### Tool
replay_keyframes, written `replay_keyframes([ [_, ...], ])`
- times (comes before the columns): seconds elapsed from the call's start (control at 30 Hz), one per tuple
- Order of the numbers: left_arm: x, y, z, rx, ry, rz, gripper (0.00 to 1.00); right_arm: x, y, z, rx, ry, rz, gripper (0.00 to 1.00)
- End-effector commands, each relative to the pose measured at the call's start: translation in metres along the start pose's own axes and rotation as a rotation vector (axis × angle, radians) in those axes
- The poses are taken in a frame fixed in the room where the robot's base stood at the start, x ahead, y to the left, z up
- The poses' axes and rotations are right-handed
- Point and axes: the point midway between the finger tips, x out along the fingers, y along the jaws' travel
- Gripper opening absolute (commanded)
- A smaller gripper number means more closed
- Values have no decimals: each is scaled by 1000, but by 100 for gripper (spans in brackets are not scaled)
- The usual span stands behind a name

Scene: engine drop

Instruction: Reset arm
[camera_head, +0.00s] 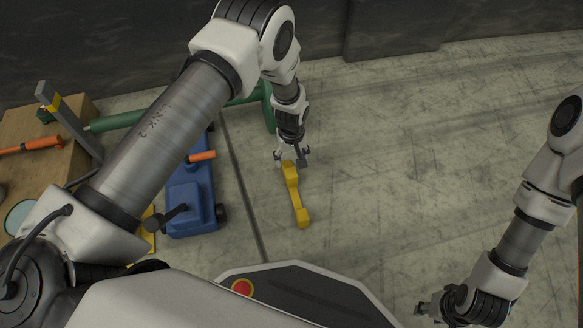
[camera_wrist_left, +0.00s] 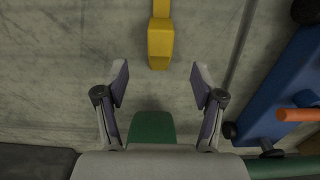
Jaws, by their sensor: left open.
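My left gripper (camera_head: 291,157) hangs over the floor in the head view, fingers pointing down. Its fingers stand wide apart in the left wrist view (camera_wrist_left: 160,82), with nothing between them. A yellow bar-shaped part (camera_head: 295,196) lies below and just in front of the left gripper. In the left wrist view its blocky end (camera_wrist_left: 160,42) lies beyond the fingertips, apart from them. My right gripper (camera_head: 425,312) is at the bottom right of the head view, partly cut by my own arm, and its fingers are too small to judge.
A blue wheeled machine (camera_head: 190,200) with an orange handle (camera_head: 201,156) stands left of the gripper. A green bar (camera_head: 118,120) runs behind my left arm. A wooden table (camera_head: 75,113) with tools is at far left. The concrete floor to the right is clear.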

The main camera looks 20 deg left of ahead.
Motion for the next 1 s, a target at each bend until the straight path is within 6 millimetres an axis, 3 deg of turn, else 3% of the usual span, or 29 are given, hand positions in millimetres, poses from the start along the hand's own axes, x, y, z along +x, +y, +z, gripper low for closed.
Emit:
replay_keyframes([
  [0.17,-17,0,0,2,0,0,68,0,0,0,0,0,0,40],
  [0.6,-17,0,0,1,0,0,68,0,0,0,0,0,0,40],
  [0.73,-31,-5,1,-9,-9,-3,68,-18,0,0,0,-1,0,40],
  [0.77,-37,-13,4,-19,-23,-11,68,-28,0,0,0,-1,0,40],
  [0.87,-40,-63,46,-48,-117,-81,68,-49,0,0,-1,-1,0,40],
  [1.0,-52,-142,120,7,-188,-129,68,-76,-1,1,-4,-3,0,40],
])
